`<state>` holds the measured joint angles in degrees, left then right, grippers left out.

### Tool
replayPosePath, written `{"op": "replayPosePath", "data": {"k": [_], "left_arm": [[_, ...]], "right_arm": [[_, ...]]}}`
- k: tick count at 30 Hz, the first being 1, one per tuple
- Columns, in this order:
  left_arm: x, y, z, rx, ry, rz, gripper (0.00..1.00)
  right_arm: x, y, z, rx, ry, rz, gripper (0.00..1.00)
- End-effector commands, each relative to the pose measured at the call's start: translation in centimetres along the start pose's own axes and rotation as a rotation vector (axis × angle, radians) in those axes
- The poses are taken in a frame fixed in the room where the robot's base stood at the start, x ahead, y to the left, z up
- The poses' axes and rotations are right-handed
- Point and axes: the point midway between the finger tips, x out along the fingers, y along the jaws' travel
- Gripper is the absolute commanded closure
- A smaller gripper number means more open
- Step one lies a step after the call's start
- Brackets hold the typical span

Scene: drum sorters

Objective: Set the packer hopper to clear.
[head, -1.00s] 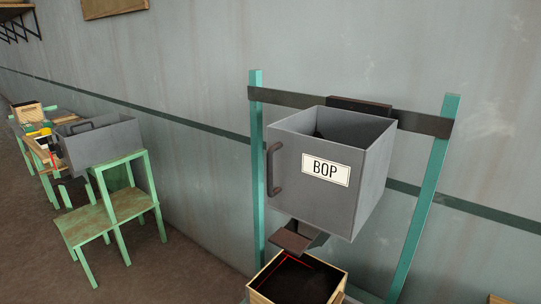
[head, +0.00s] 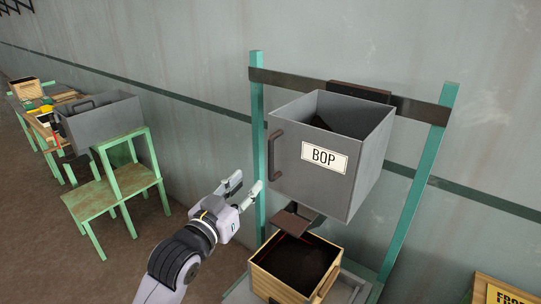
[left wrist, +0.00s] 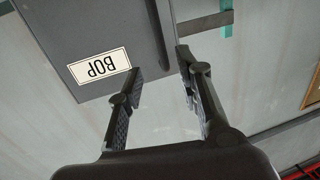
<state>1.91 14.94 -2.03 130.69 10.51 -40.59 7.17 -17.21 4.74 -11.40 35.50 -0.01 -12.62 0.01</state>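A grey open-topped hopper (head: 318,182) labelled BOP hangs on a green frame, with a dark curved handle (head: 275,157) on its left side. A dark chute plate (head: 291,220) is below it, above a wooden box (head: 262,279) with a dark inside. No label reads "packer". My left gripper (head: 244,187) is open and empty, to the left of and below the handle, apart from it. In the left wrist view the BOP hopper (left wrist: 85,35) and its handle (left wrist: 160,35) lie beyond my open fingers. My right gripper is not in view.
A second grey hopper (head: 103,123) with a handle stands on a green stand (head: 115,193) at the left. A bench with boxes (head: 25,87) is farther back. A labelled crate (head: 500,293) is at lower right. The floor between is clear.

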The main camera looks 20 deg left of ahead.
Motion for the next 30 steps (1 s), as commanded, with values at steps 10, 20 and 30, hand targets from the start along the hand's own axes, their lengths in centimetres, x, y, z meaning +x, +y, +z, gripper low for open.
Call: {"op": "replayPosePath", "data": {"k": [10,20,30], "left_arm": [[7.0,0.0,-0.3,0.0,-0.002,0.0,0.67],[11.9,0.0,-0.1,0.001,-0.003,0.0,0.67],[13.3,0.1,0.1,0.001,-0.002,0.0,0.67]], "right_arm": [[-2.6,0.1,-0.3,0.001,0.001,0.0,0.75],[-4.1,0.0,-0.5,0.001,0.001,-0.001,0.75],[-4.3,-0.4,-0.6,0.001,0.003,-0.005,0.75]]}}
